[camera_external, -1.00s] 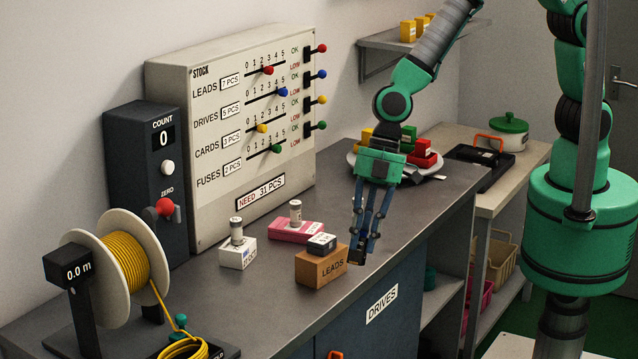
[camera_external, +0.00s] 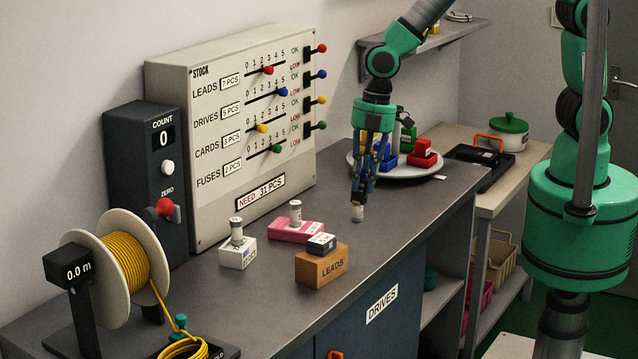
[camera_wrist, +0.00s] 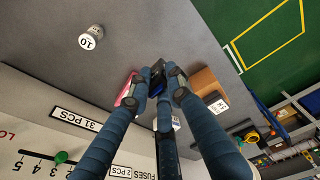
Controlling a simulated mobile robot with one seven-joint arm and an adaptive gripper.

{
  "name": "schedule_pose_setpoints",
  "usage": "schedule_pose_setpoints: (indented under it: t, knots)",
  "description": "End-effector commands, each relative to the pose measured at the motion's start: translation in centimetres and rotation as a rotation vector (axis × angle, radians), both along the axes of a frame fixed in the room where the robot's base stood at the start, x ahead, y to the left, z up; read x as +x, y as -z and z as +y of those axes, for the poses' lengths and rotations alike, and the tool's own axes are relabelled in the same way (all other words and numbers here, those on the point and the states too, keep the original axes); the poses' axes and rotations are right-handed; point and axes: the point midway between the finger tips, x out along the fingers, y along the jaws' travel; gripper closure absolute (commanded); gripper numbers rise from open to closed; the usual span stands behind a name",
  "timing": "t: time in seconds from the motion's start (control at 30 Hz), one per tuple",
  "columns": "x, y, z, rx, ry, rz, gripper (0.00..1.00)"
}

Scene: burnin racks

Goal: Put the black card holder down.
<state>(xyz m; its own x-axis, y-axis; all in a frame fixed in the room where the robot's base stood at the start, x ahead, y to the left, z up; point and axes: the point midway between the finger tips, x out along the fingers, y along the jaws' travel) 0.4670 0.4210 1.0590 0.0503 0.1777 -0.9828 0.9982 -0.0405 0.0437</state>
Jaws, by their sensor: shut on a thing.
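My gripper (camera_external: 362,194) points down over the grey counter (camera_external: 318,216), between the cardboard box and the round tray. In the wrist view its three blue fingers (camera_wrist: 162,90) are closed in on the black card holder (camera_wrist: 157,74), a small dark piece at the fingertips. In the outside view the fingers hide most or all of the holder. Whether it touches the counter I cannot tell.
A round tray (camera_external: 355,166) with coloured bins is behind. Counter between is mostly clear.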

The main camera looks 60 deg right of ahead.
Motion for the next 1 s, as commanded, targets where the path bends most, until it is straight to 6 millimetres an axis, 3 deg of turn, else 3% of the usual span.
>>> schedule_pose_setpoints:
  t: [0.03, 0.2, 0.5, 0.6, 0.8, 1.0]
  knots:
    - [0.7, -0.1, -2.0, -0.019, 0.008, 0.001, 0.99]
    - [2.5, -0.2, -8.1, -0.082, 0.015, 0.002, 0.99]
    - [3.7, -0.4, -15.5, -0.163, 0.024, 0.013, 0.99]
    - [3.9, -0.3, -17.2, -0.181, 0.027, 0.016, 0.99]
    - [3.8, 3.1, -16.8, -0.18, 0.023, 0.017, 0.99]
    - [3.8, 4.5, -16.7, -0.178, 0.024, 0.015, 0.99]
